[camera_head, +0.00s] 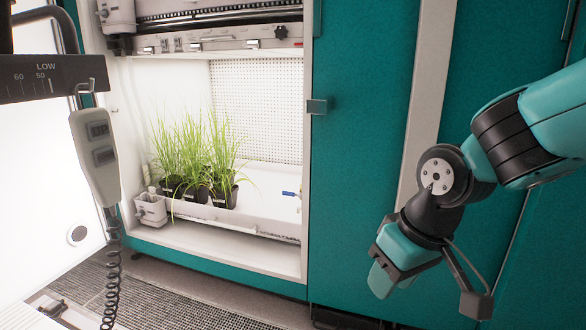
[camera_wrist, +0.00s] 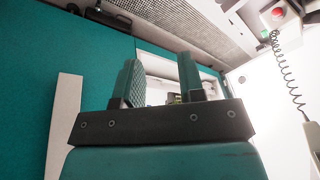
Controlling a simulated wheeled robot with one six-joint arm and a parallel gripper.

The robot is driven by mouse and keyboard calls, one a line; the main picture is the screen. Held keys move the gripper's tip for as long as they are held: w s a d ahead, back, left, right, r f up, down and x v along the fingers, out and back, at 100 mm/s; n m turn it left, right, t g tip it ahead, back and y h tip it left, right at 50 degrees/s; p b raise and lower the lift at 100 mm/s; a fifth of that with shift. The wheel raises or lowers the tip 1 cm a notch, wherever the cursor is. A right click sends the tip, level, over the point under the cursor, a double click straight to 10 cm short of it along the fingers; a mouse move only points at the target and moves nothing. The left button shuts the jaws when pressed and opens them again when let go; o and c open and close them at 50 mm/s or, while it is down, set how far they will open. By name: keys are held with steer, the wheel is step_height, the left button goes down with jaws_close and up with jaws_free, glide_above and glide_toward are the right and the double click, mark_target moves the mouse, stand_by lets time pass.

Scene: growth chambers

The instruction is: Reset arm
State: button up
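My teal and black arm comes in from the right in the head view. My gripper (camera_head: 382,278) hangs at its end, pointing down and left, in front of the teal cabinet panel (camera_head: 363,120). In the wrist view, the two teal fingers of my gripper (camera_wrist: 160,80) stand apart with an empty gap between them. Nothing is held, and the gripper touches nothing that I can see.
An open, lit growth chamber at the left holds several grassy plants in black pots (camera_head: 224,196) behind a white ledge. A grey hand control (camera_head: 97,150) on a coiled cord hangs at the far left. A grated floor (camera_head: 170,305) lies below.

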steer(key=s+r+n+g+y+p, duration=0.1)
steer(key=s+r, duration=0.3)
steer(key=s, duration=0.3)
steer(key=s+r+g+y+p, duration=0.1)
steer(key=s+r+p, duration=0.15)
steer(key=s, duration=0.45)
step_height(320, 180, up, 38)
steer(key=p, duration=3.7)
steer(key=shift+d, duration=0.3)
